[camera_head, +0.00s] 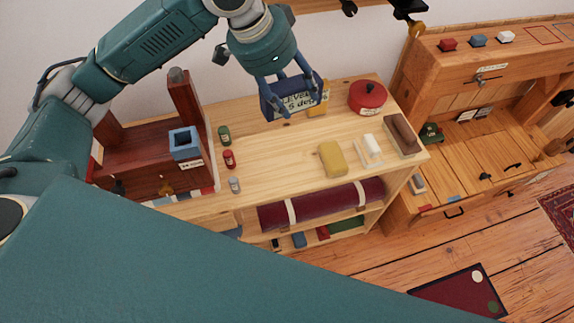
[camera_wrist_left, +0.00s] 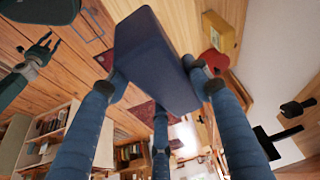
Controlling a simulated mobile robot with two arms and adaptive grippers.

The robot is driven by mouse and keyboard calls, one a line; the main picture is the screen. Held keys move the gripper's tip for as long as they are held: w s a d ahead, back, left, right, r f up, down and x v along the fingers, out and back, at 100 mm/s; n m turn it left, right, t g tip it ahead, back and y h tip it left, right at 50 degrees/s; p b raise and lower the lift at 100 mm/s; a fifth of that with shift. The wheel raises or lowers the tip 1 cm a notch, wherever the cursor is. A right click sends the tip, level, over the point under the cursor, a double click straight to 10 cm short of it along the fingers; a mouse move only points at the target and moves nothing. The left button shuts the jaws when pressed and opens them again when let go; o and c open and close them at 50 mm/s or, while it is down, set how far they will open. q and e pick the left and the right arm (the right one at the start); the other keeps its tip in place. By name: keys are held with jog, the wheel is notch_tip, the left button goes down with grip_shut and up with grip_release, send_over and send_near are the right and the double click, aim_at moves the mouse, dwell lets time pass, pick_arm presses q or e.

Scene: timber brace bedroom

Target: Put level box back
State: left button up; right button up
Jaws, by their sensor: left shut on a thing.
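The level box (camera_head: 291,98) is a dark blue box with a pale label reading "LEVEL" and "5 deg". My left gripper (camera_head: 287,98) is shut on it and holds it over the back part of the pale wooden bench top. In the left wrist view the dark blue box (camera_wrist_left: 150,60) sits between my blue fingers, tilted in that picture. My right gripper (camera_wrist_left: 48,46) shows at the left of the left wrist view, fingers apart and empty; I do not make it out in the head view.
The pale bench top (camera_head: 280,150) has free room at its middle. A yellow box (camera_head: 318,104) stands close behind the held box, with a red round tin (camera_head: 367,97) to its right. A yellow block (camera_head: 332,159), small cans (camera_head: 229,159) and a dark wooden stand (camera_head: 140,150) are around.

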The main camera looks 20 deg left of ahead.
aim_at(292, 107)
pick_arm(q)
notch_tip(292, 107, down, 3)
jog(key=shift+s+m, duration=0.15)
jog(key=shift+m, duration=0.55)
jog(key=shift+f+h, duration=0.3)
jog(key=shift+f, duration=0.05)
jog(key=shift+m, duration=0.3)
jog(key=shift+s+f+p, duration=0.1)
jog(key=shift+f+p, duration=0.7)
jog(key=shift+f, duration=9.25)
pick_arm(e)
jog(key=shift+s+d+r, duration=0.2)
jog(key=shift+s+r, duration=0.35)
jog(key=shift+r, duration=0.1)
pick_arm(q)
jog(key=shift+f, duration=0.1)
jog(key=o, duration=1.4)
jog(key=shift+o, duration=0.2)
